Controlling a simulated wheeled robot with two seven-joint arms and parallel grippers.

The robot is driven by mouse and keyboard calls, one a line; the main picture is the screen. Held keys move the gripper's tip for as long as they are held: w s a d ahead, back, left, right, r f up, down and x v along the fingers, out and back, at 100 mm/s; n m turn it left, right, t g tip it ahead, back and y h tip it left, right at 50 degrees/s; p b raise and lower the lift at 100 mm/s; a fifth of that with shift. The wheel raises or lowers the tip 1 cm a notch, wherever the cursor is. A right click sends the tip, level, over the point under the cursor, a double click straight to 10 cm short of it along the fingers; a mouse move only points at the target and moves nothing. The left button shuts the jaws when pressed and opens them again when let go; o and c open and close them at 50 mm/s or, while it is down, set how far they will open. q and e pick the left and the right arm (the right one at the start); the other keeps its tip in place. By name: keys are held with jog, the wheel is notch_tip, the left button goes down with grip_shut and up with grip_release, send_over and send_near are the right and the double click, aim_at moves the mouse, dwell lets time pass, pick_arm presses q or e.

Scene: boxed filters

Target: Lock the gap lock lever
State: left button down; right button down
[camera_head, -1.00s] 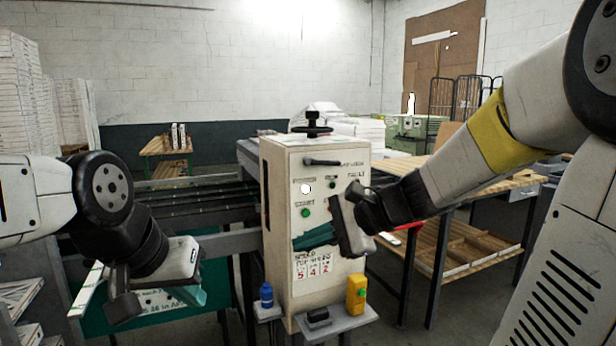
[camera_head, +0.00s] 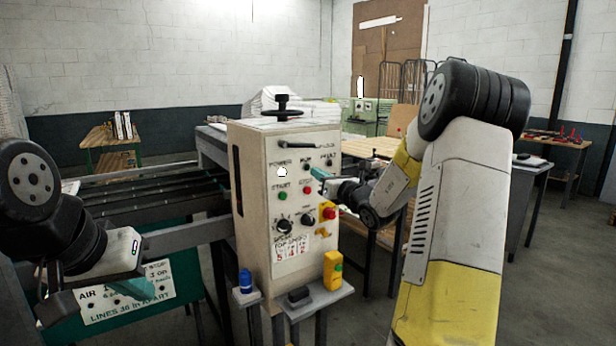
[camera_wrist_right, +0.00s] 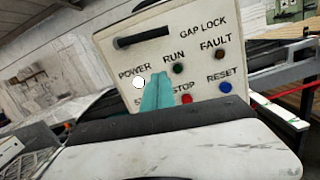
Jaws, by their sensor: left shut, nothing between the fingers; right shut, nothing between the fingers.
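The gap lock lever (camera_head: 294,143) is a black bar near the top of the control box's front panel, lying roughly level. In the right wrist view the lever (camera_wrist_right: 143,37) shows left of the words GAP LOCK. My right gripper (camera_head: 318,173) is at the panel's right side, below the lever, near the RUN and FAULT row. Its teal fingers (camera_wrist_right: 157,92) are shut and empty, pointing at the panel below RUN; contact cannot be told. My left gripper (camera_head: 137,288) is shut and empty, low at the left, in front of a white sign, away from the lever.
The beige control box (camera_head: 255,180) carries lamps, buttons, knobs and a red emergency stop (camera_head: 328,212). A black handwheel (camera_head: 283,106) tops it. Conveyor rails (camera_head: 150,200) run left.

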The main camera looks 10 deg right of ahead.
aim_at(297, 145)
jog(key=w+a+r, duration=0.1)
jog(key=w+r, duration=0.3)
jog(key=w, duration=0.1)
jog(key=shift+w+a+r, duration=0.15)
jog(key=shift+r, duration=0.05)
